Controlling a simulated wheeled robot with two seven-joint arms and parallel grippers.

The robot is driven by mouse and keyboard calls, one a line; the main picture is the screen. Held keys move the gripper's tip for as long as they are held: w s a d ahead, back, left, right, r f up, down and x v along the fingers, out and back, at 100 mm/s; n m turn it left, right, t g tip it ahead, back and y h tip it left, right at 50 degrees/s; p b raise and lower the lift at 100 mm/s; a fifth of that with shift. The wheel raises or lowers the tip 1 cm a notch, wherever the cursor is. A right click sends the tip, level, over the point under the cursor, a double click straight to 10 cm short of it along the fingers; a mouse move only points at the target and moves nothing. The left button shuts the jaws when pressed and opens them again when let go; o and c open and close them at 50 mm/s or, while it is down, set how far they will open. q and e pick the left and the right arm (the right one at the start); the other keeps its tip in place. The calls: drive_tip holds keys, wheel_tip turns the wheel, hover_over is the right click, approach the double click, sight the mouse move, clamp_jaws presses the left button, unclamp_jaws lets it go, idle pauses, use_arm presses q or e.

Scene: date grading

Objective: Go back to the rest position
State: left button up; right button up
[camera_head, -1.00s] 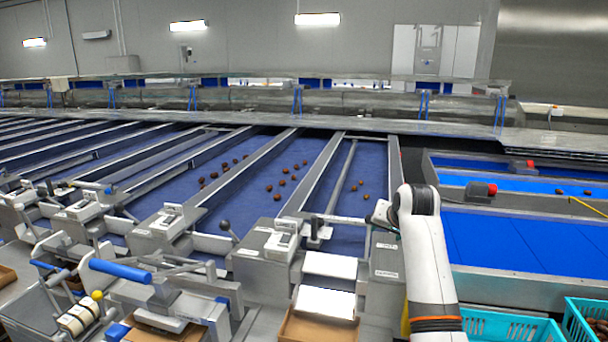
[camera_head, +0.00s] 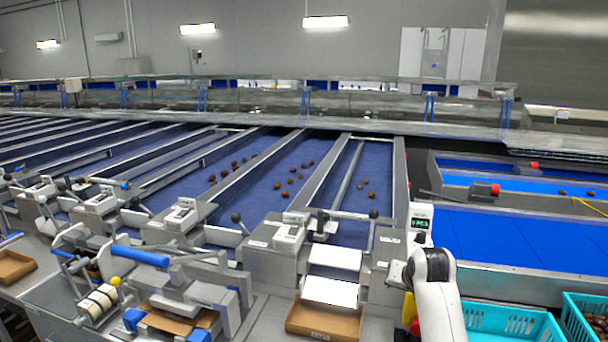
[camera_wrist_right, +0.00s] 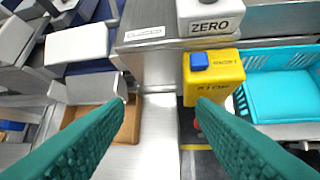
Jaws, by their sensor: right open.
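My right arm stands at the lower right of the head view, a white limb with a dark joint beside the teal crates. My right gripper (camera_wrist_right: 168,108) shows in the right wrist view as two teal ridged fingers, spread wide with nothing between them. Beyond the fingers are a bare metal strip, a yellow stop box (camera_wrist_right: 213,75) with a blue button, and a white box marked ZERO (camera_wrist_right: 210,18). My left arm and left gripper do not show in either view.
Dates (camera_head: 290,178) lie on the blue lanes. A cardboard tray (camera_head: 325,320) sits below a white chute (camera_head: 330,290). Teal crates (camera_head: 510,322) stand at the lower right, one holding dates. A sealing device with a blue handle (camera_head: 140,256) stands at the lower left.

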drive_tip(key=s+f+n+g, duration=0.1)
drive_tip(key=s+f, duration=0.6)
drive_tip(key=s, duration=0.3)
drive_tip(key=s+f+n+g, duration=0.1)
drive_tip(key=s+f+n, duration=0.1)
drive_tip(key=s+f, duration=0.7)
drive_tip(key=s+a+n+g, duration=0.2)
drive_tip(key=s+a+n, duration=0.1)
drive_tip(key=s, duration=2.1)
wheel_tip(320, 180, down, 28)
drive_tip(key=s+g, duration=0.2)
drive_tip(key=s+d+f+b, duration=0.1)
drive_tip(key=s+d+f, duration=0.2)
drive_tip(key=s+f, duration=1.2)
drive_tip(key=shift+s+f+g, duration=0.15)
drive_tip(key=shift+s+g, duration=0.1)
drive_tip(key=shift+g, duration=0.15)
